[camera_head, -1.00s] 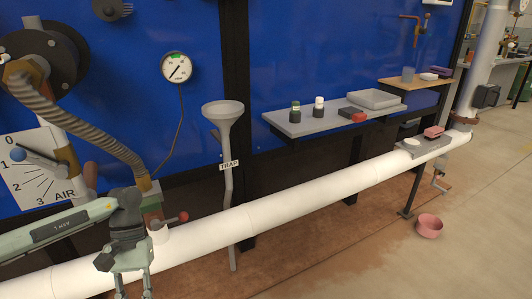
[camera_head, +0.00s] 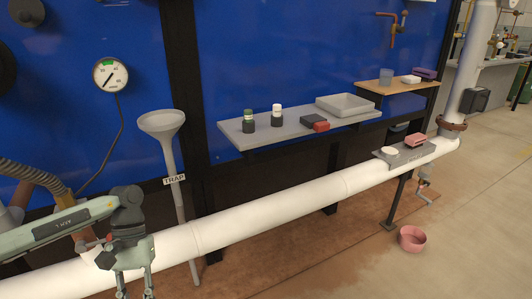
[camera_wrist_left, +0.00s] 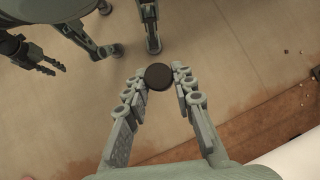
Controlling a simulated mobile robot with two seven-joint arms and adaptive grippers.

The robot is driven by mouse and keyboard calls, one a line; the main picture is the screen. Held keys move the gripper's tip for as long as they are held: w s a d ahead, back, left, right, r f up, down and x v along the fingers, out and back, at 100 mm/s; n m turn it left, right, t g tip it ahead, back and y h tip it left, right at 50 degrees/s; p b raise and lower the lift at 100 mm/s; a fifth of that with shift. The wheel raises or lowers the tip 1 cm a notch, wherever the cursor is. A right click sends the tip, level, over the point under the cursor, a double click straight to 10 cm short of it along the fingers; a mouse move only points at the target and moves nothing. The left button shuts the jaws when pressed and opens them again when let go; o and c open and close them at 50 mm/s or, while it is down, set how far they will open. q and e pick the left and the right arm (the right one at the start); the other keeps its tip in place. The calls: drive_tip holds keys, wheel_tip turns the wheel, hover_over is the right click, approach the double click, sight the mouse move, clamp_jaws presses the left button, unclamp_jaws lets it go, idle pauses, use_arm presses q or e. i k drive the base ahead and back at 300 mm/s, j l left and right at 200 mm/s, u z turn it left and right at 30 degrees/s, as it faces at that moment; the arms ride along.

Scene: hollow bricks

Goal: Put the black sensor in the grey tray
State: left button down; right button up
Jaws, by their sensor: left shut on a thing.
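The black sensor (camera_wrist_left: 159,76) shows in the left wrist view as a dark round piece between the fingertips of my left gripper (camera_wrist_left: 159,78), which is shut on it. In the head view the left gripper (camera_head: 135,287) is at the bottom left, in front of the white pipe, its fingertips near or past the lower edge; the sensor is not visible there. The grey tray (camera_head: 345,111) sits at the right end of the grey wall shelf, far from the gripper, and looks empty. Another gripper-like part of mine (camera_wrist_left: 48,62) shows at the left wrist view's left; its opening is unclear.
The grey shelf (camera_head: 232,131) also holds two small bottles (camera_head: 262,117) and a black and red block (camera_head: 314,122). The white pipe (camera_head: 260,217) runs below the shelf. A funnel (camera_head: 162,124) stands left of it. A pink bowl (camera_head: 412,239) is on the floor.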

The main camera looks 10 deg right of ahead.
sight(344, 108)
drive_tip(key=i+l, duration=0.1)
drive_tip(key=l, duration=0.4)
drive_tip(key=i+l, duration=0.1)
drive_tip(key=l, duration=0.35)
drive_tip(key=i+l, duration=0.1)
drive_tip(key=l, duration=0.4)
drive_tip(key=i+l, duration=0.1)
drive_tip(key=l, duration=0.35)
drive_tip(key=i+l, duration=0.1)
drive_tip(key=l, duration=0.4)
drive_tip(key=i+l, duration=0.1)
drive_tip(key=l, duration=0.4)
